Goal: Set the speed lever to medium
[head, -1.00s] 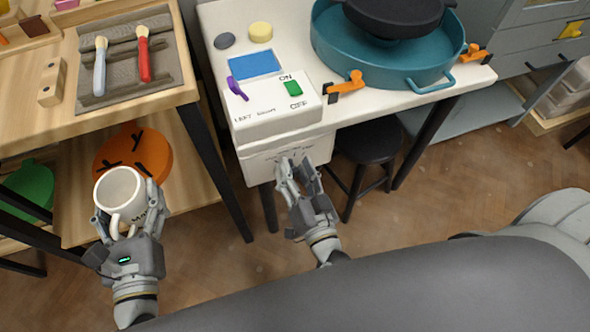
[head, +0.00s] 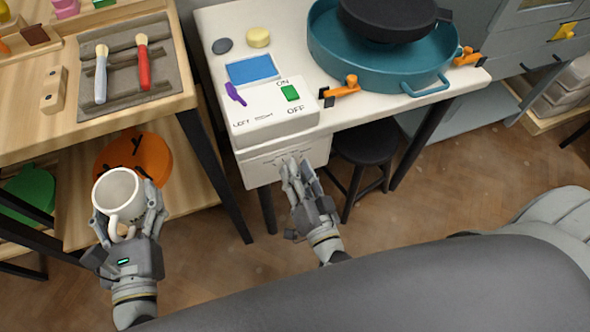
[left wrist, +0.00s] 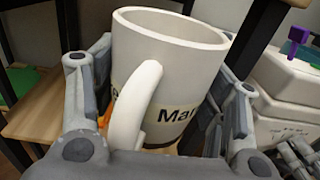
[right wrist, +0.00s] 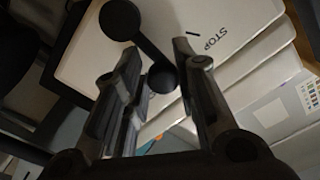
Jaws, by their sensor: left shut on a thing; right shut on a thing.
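The speed lever (right wrist: 143,47), a dark bar with rounded ends, shows in the right wrist view against a white panel (right wrist: 205,20) marked STOP. My right gripper (right wrist: 155,55) is shut on the lever, whose lower end lies between the fingers. In the head view, my right gripper (head: 292,163) is at the front of the white box (head: 262,168) under the bench; the lever is hidden there. No medium mark is readable. My left gripper (head: 129,215) is shut on a white mug (head: 115,193), upright, with partly readable lettering in the left wrist view (left wrist: 165,65).
Above the white box, the control box (head: 270,118) has a purple lever (head: 235,94) and a green switch (head: 290,93) between ON and OFF. A teal basin (head: 380,70) stands right of it. A black stool (head: 366,143) is beside my right gripper. A wooden shelf (head: 190,203) is at left.

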